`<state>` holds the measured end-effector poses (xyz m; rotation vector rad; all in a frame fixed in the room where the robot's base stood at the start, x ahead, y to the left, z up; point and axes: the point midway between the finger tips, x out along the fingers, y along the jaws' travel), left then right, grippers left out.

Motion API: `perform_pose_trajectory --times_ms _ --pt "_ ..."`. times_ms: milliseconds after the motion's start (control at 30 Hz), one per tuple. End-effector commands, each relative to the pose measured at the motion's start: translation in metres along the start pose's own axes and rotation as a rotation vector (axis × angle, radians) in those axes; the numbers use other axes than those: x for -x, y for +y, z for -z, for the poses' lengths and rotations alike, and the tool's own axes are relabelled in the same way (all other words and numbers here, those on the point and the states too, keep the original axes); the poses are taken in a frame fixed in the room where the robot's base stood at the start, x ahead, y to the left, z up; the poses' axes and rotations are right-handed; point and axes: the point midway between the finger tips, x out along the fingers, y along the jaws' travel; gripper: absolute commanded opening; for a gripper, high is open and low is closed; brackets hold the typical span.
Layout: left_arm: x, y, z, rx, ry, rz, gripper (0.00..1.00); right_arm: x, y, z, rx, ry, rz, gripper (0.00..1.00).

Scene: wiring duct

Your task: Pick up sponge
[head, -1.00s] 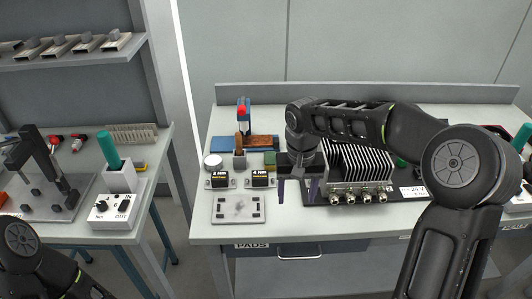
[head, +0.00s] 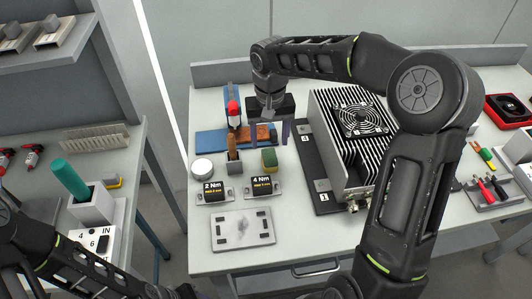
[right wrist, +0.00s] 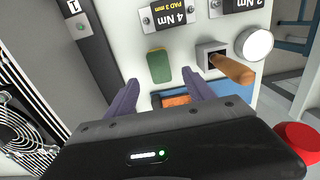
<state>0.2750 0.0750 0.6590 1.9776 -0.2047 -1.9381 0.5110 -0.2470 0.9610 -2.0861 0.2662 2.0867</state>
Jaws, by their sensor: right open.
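The sponge (head: 269,158), a small green block with a yellowish side, stands on the workbench behind the 4 Nm block. In the right wrist view the sponge (right wrist: 159,66) lies just beyond the fingertips, roughly centred between them. My right gripper (head: 269,133) is open and empty, its two purple fingers pointing down just behind the sponge. Its fingers (right wrist: 160,88) also show apart in the right wrist view, not touching the sponge. My left arm shows at the lower left of the head view, but its gripper is not visible.
A wooden-handled brush (head: 234,150) in a grey holder stands left of the sponge. The 2 Nm block (head: 213,190) and 4 Nm block (head: 262,187) stand in front. A finned heatsink unit (head: 335,150) is close on the right. A blue tray (head: 211,138) lies behind.

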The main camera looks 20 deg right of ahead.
Motion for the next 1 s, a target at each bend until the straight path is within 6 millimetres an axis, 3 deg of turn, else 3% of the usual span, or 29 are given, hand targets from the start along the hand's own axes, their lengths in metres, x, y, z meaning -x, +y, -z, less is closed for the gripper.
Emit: perform_pose_trajectory --times_ms 167,433,767,1000 --pt "0.0 0.0 0.0 0.0 0.0 0.0 0.36 -0.002 0.0 0.0 0.0 -0.001 0.0 0.62" --pt "0.004 0.001 0.0 0.001 -0.001 0.001 0.36 -0.025 0.0 0.0 0.0 -0.002 0.0 0.62" --pt "0.004 0.001 0.0 0.001 -0.001 0.002 0.36 -0.028 0.0 0.0 0.0 -0.001 0.0 0.62" --pt "0.017 0.005 -0.002 0.004 -0.004 0.005 0.36 -0.054 0.001 -0.001 0.001 -0.005 0.001 0.62"
